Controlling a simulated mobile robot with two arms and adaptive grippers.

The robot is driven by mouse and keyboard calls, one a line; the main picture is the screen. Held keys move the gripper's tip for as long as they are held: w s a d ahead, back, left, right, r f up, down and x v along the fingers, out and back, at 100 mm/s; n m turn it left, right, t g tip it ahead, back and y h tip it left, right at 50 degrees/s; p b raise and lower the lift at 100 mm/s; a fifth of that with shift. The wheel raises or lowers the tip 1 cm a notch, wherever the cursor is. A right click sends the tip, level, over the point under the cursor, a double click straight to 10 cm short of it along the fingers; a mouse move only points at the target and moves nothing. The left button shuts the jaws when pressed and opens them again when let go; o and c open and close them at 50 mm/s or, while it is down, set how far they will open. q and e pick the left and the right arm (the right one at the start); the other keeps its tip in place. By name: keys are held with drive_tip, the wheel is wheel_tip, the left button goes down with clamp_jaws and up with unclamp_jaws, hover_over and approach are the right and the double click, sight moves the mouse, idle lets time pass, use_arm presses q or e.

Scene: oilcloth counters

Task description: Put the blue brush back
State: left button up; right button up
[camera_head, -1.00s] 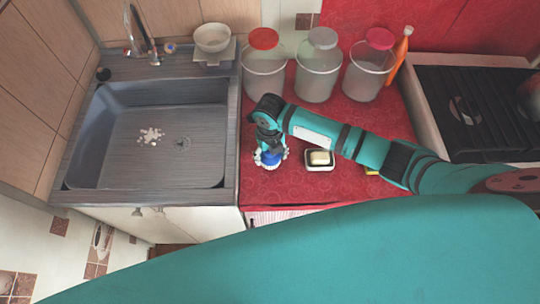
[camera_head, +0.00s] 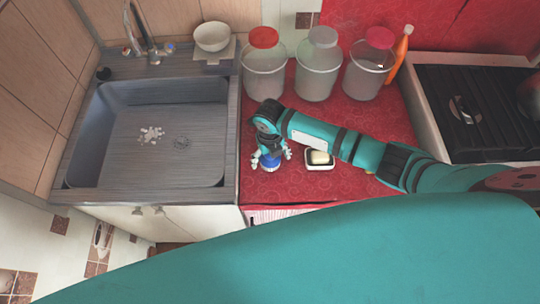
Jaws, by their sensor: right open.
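The blue brush (camera_head: 271,166) is on the red counter just right of the sink's edge, standing on its base with its upper part hidden under my gripper. My right gripper (camera_head: 271,158) points down right above it, open, with its fingers spread to either side of the brush's top. I cannot tell whether the fingers touch it. My left gripper does not show.
A soap dish (camera_head: 319,164) with a pale bar stands just right of the gripper. Three lidded jars (camera_head: 316,75) and an orange bottle (camera_head: 399,55) line the back. The sink (camera_head: 150,140) holds white bits near the drain. A stove (camera_head: 480,110) is at right.

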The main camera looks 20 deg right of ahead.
drive_tip(key=shift+r, duration=0.65)
wheel_tip(320, 180, up, 11)
drive_tip(key=shift+r+b, duration=0.1)
drive_tip(key=shift+b, duration=0.5)
